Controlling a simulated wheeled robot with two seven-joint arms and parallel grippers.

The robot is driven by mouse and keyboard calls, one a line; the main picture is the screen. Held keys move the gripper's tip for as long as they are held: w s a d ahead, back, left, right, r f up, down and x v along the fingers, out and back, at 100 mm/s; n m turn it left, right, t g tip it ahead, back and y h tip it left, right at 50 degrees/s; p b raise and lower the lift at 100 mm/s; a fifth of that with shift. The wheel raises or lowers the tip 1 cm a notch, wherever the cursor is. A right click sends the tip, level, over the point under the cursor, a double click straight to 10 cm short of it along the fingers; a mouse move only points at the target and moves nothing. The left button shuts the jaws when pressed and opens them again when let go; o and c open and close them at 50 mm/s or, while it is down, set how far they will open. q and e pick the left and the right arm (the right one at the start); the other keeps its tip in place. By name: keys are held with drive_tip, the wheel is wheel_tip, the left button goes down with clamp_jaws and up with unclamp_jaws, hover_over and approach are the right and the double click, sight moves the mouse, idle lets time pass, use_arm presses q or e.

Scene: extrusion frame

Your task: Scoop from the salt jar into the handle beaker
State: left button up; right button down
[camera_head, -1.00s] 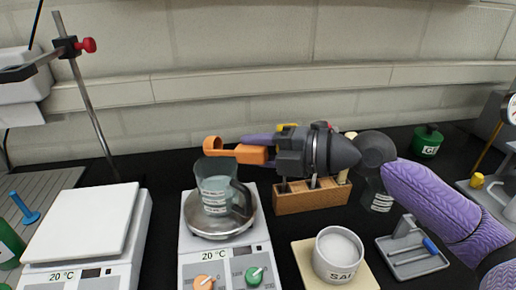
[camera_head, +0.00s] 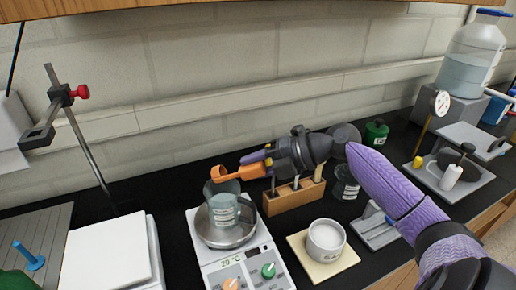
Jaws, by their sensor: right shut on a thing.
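The salt jar (camera_head: 326,240) is a white open tub with white contents, standing on a cream tile. The handle beaker (camera_head: 225,212) is clear with pale liquid and stands on the metal dish of the hotplate (camera_head: 243,262). My right gripper (camera_head: 268,163) is shut on an orange scoop (camera_head: 238,172). The scoop's cup is held above the beaker's rim, at its upper left, and appears apart from it. I cannot tell what the scoop's cup contains. The left gripper is not in view.
A wooden block (camera_head: 295,197) with tools stands right of the beaker, below my right gripper. A second white-topped hotplate (camera_head: 108,252) is at the left. A clamp stand (camera_head: 85,140) rises behind it. A grey holder (camera_head: 376,228) stands right of the jar.

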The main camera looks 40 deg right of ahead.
sight(217, 171)
drive_tip(key=r+g+h+p, duration=0.1)
drive_tip(key=p, duration=0.3)
drive_tip(key=w+a+r+g+h+p, duration=0.1)
drive_tip(key=h+p, duration=0.1)
drive_tip(key=p, duration=0.3)
drive_tip(key=w+a+r+g+h+p, duration=0.1)
drive_tip(key=r+g+p, duration=0.1)
drive_tip(key=p, duration=0.2)
drive_tip(key=shift+r+h+p, duration=0.1)
drive_tip(key=shift+h+p, duration=0.2)
drive_tip(key=shift+p, duration=0.1)
drive_tip(key=w+a+g+h+p, duration=0.1)
drive_tip(key=a+g+h, duration=0.1)
drive_tip(key=w+a+g+h, duration=0.1)
drive_tip(key=w+g+h, duration=0.1)
drive_tip(key=shift+w+a+g+h+p, duration=0.3)
drive_tip(key=shift+a+p, duration=0.1)
wheel_tip(217, 171, up, 4)
drive_tip(key=p, duration=0.4)
drive_tip(key=shift+s+d+r, duration=0.1)
drive_tip(key=shift+r, duration=0.05)
